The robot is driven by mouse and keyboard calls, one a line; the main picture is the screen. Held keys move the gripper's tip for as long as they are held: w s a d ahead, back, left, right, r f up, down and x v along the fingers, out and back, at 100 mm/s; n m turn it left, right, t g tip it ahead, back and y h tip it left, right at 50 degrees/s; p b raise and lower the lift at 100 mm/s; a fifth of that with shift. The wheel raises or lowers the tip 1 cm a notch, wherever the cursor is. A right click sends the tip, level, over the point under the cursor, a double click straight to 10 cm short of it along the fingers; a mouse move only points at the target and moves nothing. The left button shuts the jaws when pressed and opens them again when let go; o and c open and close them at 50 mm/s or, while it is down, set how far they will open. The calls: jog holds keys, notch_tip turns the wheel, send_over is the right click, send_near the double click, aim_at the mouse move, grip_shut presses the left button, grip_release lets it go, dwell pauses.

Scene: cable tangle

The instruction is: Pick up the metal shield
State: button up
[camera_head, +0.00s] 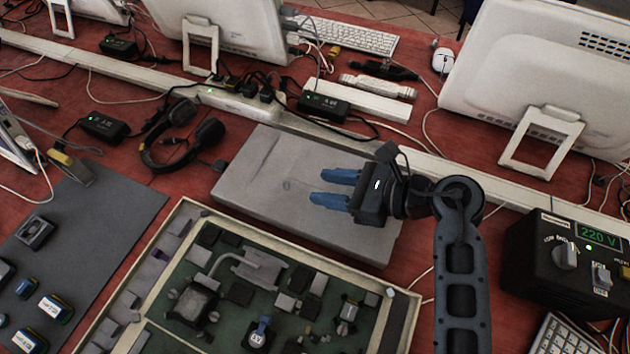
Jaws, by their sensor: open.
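A large flat grey slab (270,170) with a scuffed, dull surface lies at the middle of the red table, and it looks like the metal shield. My gripper (318,187) is over the slab's right half in the picture, with its two blue fingers pointing left. The fingers are apart with nothing between them. I cannot tell the height of the fingers above the slab. My gripper and wrist hide part of the slab's right side.
A pale-framed tray (402,295) with a green circuit board and several parts is in front of the slab. A black headset (180,140) lies to the left. Power adapters and cables run behind. A black 220 V supply (560,265) stands at right, and a grey mat (110,215) at left.

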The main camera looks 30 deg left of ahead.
aim_at(318, 189)
jog(key=x, duration=0.5)
jog(key=shift+s+d+f+p, duration=0.1)
jog(key=shift+s+f+p, duration=0.1)
jog(key=shift+p, duration=0.15)
grip_shut()
jog(key=shift+r, duration=0.1)
